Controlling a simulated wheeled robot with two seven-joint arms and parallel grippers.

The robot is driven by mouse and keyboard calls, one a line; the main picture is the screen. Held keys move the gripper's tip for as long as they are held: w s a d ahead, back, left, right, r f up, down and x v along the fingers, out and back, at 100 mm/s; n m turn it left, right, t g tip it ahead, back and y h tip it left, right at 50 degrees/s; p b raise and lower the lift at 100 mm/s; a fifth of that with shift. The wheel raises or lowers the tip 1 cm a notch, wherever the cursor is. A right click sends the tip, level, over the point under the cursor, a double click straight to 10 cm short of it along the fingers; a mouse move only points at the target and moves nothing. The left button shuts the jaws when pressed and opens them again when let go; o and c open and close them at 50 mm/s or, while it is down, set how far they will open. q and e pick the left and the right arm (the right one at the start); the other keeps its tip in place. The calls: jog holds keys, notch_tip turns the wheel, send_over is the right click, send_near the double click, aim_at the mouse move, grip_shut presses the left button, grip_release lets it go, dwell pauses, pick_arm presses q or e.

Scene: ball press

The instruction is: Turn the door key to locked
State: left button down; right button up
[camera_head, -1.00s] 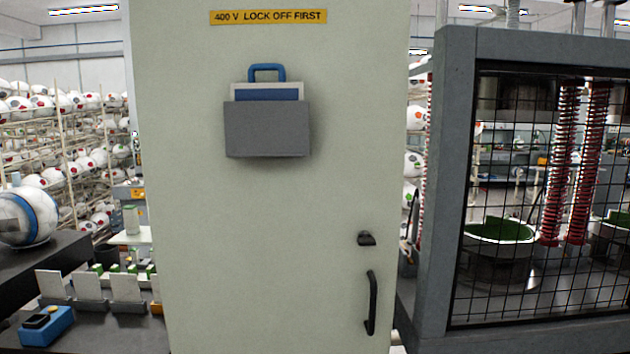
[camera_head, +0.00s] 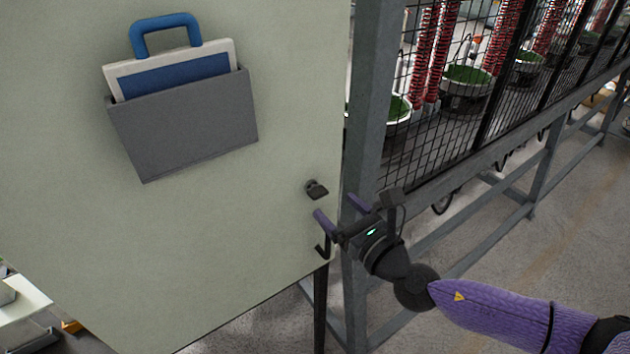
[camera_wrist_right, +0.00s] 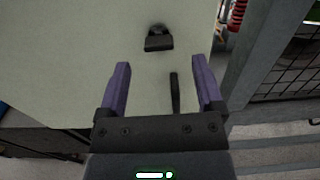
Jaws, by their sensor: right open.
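The door key (camera_head: 316,190) is a small dark knob on the pale green cabinet door (camera_head: 230,240), near its right edge. It also shows in the right wrist view (camera_wrist_right: 158,38), ahead of the fingertips. The black door handle (camera_head: 322,248) is below the key, partly hidden by my right gripper (camera_head: 338,208). In the right wrist view the handle (camera_wrist_right: 174,92) shows between the fingers. My right gripper (camera_wrist_right: 162,66) is open and empty, just below and to the right of the key, apart from it. My left gripper is not in view.
A grey document pocket (camera_head: 185,125) with a blue-handled folder (camera_head: 170,75) hangs on the door. To the right stands a grey-framed mesh cage (camera_head: 480,130) close beside my right gripper.

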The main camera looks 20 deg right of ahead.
aim_at(322, 196)
jog(key=x, duration=0.5)
jog(key=shift+a, duration=0.1)
grip_shut()
